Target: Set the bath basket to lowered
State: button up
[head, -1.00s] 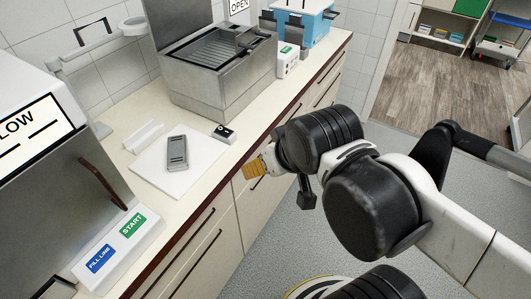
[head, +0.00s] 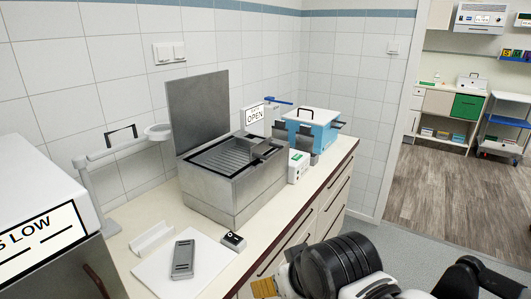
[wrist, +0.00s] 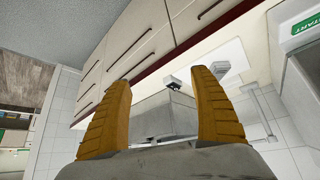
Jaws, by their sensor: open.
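A steel bath (head: 235,196) stands on the counter with its grey lid (head: 198,110) raised upright. A ribbed metal insert that looks like the basket (head: 222,158) shows in its top opening, near the rim; how deep it hangs is unclear. A small dark block (head: 264,150) sits at its right edge. My gripper (wrist: 162,85) is open and empty in the wrist view, its orange fingers spread. In the head view only an orange finger (head: 264,287) shows, at the bottom edge, in front of the counter and well apart from the bath.
A blue tank (head: 312,130) and a white box with a green label (head: 298,167) stand right of the bath. A grey device (head: 183,260) on a white mat and a small black-topped switch box (head: 233,241) lie in front. A steel machine (head: 55,240) stands left.

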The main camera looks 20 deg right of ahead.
aim_at(228, 158)
jog(key=i+l, duration=0.1)
jog(key=l, duration=0.3)
jog(key=i+l, duration=0.1)
jog(key=l, duration=0.35)
jog(key=i+l, duration=0.1)
jog(key=l, duration=0.3)
jog(key=i+l, duration=0.1)
jog(key=l, duration=0.3)
